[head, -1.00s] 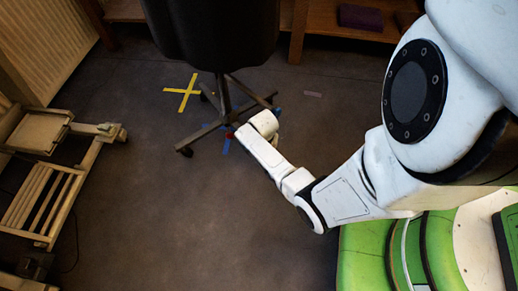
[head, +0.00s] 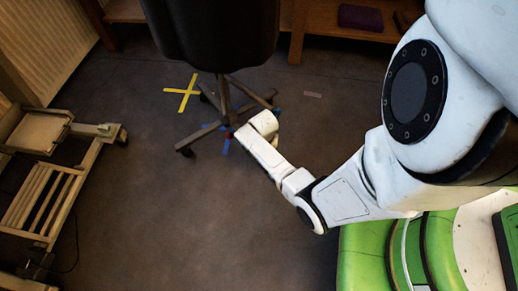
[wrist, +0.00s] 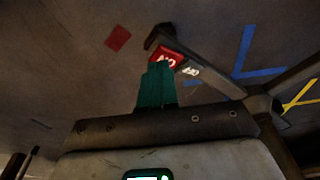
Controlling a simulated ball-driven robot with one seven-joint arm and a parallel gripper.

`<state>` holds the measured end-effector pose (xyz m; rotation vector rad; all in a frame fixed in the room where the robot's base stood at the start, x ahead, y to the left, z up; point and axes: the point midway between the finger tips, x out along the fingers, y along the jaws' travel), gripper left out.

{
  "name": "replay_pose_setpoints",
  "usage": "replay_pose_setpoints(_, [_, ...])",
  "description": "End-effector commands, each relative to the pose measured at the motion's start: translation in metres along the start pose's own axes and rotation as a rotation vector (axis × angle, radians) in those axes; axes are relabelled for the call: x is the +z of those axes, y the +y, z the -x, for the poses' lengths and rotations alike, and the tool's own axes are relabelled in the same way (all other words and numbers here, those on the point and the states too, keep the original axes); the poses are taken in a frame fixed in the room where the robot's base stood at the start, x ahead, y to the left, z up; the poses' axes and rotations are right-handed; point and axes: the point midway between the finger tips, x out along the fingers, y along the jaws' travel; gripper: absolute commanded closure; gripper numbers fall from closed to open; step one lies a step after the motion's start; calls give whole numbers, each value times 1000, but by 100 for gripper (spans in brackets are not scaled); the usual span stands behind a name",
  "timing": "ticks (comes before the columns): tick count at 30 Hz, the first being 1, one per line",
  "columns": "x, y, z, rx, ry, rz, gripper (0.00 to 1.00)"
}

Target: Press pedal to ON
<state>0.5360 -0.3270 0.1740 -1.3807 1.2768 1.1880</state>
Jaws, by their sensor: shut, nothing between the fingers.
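The pedal shows in the wrist view as a red plate (wrist: 166,57) with white lettering, partly hidden behind my fingers. The fingertips overlap the lower left part of the red plate in the picture. I cannot tell whether they touch it. In the head view the fingers are hidden beyond my wrist, and only a small red spot (head: 229,133) shows by the chair base.
A dark office chair (head: 212,35) stands close beside my wrist, its legs spread around the pedal area. Blue tape (wrist: 252,68) and a yellow tape cross (head: 182,92) mark the floor. A wheeled wooden frame (head: 60,180) stands left. The floor between is clear.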

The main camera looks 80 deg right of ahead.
Motion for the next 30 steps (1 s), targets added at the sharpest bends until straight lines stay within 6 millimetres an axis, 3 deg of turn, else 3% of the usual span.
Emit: replay_pose_setpoints(30, [1, 0, -5, 0, 0, 0, 100])
